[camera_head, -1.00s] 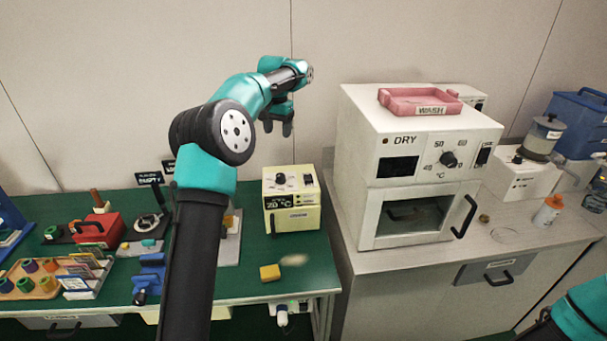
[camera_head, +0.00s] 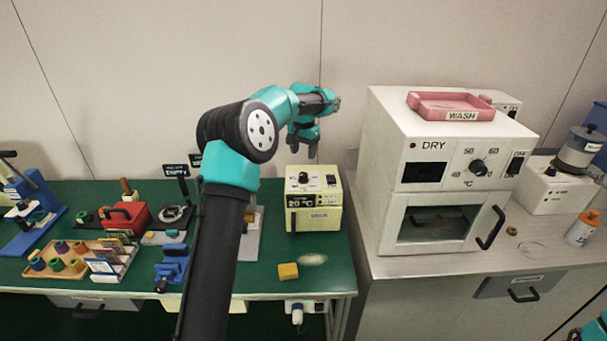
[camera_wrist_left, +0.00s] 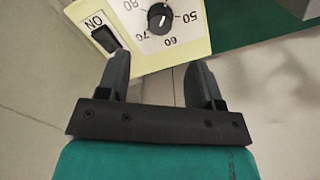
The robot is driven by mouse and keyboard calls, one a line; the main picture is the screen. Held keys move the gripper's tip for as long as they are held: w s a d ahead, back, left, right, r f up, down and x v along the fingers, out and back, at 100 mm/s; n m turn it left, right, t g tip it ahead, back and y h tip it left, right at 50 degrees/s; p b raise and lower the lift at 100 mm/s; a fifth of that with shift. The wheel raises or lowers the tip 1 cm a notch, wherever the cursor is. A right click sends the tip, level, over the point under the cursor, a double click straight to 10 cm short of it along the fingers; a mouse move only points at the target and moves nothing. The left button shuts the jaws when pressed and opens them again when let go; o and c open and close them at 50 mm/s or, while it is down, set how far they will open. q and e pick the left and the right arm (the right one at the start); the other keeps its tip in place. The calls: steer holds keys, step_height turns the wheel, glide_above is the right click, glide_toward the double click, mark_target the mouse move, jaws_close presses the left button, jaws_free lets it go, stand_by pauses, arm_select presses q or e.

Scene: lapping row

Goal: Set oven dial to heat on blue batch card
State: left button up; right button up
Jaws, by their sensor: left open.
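A cream heating box (camera_head: 314,215) with a black dial (camera_head: 303,178) on its top panel stands at the right end of the green bench. In the left wrist view the dial (camera_wrist_left: 160,18) shows at the top, with marks 50, 60, 70 and 80 beside it. A black ON switch (camera_wrist_left: 104,38) is left of it. My left gripper (camera_head: 303,150) points down above the box, open and empty, apart from the dial. A white DRY oven (camera_head: 390,225) with its own black dial (camera_head: 478,167) stands to the right. Batch cards (camera_head: 104,266) stand in a rack at left; their writing is unreadable.
A pink WASH tray (camera_head: 450,105) lies on the DRY oven. A yellow block (camera_head: 288,271) lies in front of the cream box. A red tool (camera_head: 128,216) and a wooden tray (camera_head: 50,272) with coloured pieces are at left. Grey counter lies right of the bench.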

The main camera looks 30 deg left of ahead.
mark_target(303, 174)
arm_select(q)
step_height(303, 174, down, 9)
steer(key=shift+f, duration=0.2)
steer(key=shift+c, duration=0.4)
steer(key=c, duration=0.8)
steer(key=shift+c, duration=0.2)
steer(key=shift+m, duration=0.4)
steer(key=m, duration=1.2)
steer(key=shift+m, duration=0.3)
